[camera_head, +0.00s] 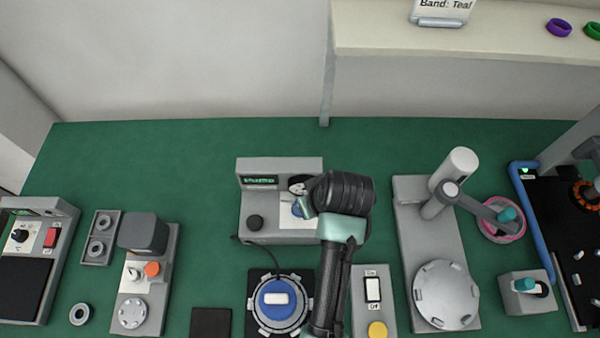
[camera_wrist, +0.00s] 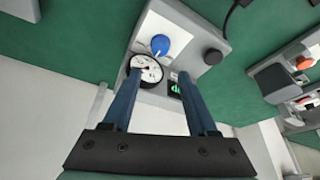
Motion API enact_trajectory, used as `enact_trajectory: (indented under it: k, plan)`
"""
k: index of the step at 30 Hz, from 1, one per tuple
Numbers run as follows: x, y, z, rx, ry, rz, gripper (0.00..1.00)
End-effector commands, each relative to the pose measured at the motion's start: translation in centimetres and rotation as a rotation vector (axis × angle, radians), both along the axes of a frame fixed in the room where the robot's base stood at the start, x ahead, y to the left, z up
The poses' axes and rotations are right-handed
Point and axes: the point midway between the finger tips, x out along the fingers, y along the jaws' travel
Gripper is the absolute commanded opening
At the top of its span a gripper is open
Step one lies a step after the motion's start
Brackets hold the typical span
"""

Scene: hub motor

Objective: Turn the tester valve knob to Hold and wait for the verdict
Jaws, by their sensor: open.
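The tester (camera_head: 265,225) is a grey box at the middle of the bench, with a small screen (camera_head: 259,181) that shows green text, seemingly "Pump". Its blue valve knob (camera_head: 297,210) sits on a white plate, partly hidden by my gripper; it is clear in the wrist view (camera_wrist: 159,45). A round dial gauge (camera_wrist: 146,68) is beside the knob. My gripper (camera_wrist: 160,76) is open and empty. Its fingers point toward the knob, which shows just beyond and between the fingertips. I cannot tell whether they touch it.
A black knob (camera_head: 255,223) is on the tester's left side. In front sits a blue disc (camera_head: 270,293) with a white cap, a cable running to it from the tester. A switch box (camera_head: 373,290) and a grey press stand (camera_head: 410,220) are to the right.

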Motion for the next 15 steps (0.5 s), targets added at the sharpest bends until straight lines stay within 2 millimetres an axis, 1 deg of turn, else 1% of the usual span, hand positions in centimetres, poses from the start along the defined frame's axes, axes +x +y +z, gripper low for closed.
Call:
enact_trajectory:
  k: [4,7,15]
  plan:
    - [0.1,0.1,-0.4,0.000,0.001,0.000,0.58]
    - [0.5,0.3,-1.3,0.000,0.002,0.002,0.58]
    - [2.0,1.0,-5.4,0.000,0.002,0.002,0.58]
